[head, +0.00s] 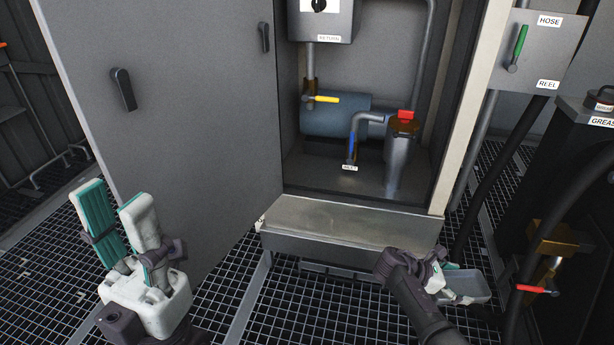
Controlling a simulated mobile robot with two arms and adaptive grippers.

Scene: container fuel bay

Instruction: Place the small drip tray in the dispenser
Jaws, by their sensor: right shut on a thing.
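The dispenser looks to be the grey cabinet (297,160) in the middle, with its tall door (190,110) swung open to the left. A metal ledge (345,222) sticks out below its opening. The small drip tray (470,286) is a shallow grey tray. My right gripper (447,272) is shut on the tray, just right of the ledge and apart from the cabinet opening. The arm partly hides the tray's left end. My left gripper (115,200) is open and empty, in front of the door, with its fingers pointing up.
Inside the cabinet are a blue cylinder (335,115), a yellow-handled valve (322,98), a bent pipe with a blue handle (351,145) and a red-topped filter (402,150). A hose reel panel (535,45) and grease unit (560,150) stand right. The floor is grating.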

